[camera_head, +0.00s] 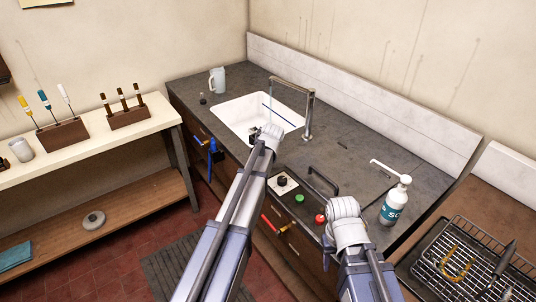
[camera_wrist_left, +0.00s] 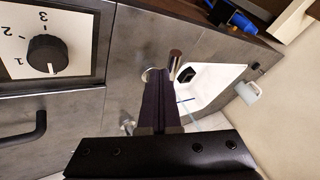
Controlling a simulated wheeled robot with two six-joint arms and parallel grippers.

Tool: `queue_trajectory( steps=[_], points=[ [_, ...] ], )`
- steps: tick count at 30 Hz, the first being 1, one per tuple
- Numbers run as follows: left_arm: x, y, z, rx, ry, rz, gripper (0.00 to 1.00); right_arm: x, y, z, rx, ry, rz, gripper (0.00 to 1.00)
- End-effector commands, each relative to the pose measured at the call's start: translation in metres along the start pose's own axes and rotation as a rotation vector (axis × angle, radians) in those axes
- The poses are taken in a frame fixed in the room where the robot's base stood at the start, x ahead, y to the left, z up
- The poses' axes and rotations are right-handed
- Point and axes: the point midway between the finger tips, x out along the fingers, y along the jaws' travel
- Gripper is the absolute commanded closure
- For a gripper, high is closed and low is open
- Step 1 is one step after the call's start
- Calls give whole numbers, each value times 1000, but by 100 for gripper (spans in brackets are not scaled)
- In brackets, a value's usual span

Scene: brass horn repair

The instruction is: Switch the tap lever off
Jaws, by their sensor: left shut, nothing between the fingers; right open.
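In the head view my left wrist hides the fingers. My right gripper (camera_head: 329,240) is open over the counter's front edge, largely hidden by its own wrist.
A dial (camera_head: 283,183), a green button (camera_head: 299,198) and a red button (camera_head: 320,218) lie along the counter front. A soap bottle (camera_head: 395,200) stands to the right. A blue handle (camera_head: 214,150) and a red handle (camera_head: 271,225) stick out from the cabinet front.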

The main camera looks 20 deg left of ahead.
Motion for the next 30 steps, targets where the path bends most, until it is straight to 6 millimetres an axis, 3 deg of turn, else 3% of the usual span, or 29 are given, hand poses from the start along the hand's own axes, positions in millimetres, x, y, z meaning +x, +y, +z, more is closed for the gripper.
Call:
queue_trajectory(
  steps=[7,18,30],
  points=[
    [8,-22,6,177,94,92,100,0,0,0,0,0,0,50],
    [19,-41,4,175,89,89,100,0,0,0,0,0,0,50],
    [24,-50,3,175,88,88,100,0,0,0,0,0,0,50]
  ],
)
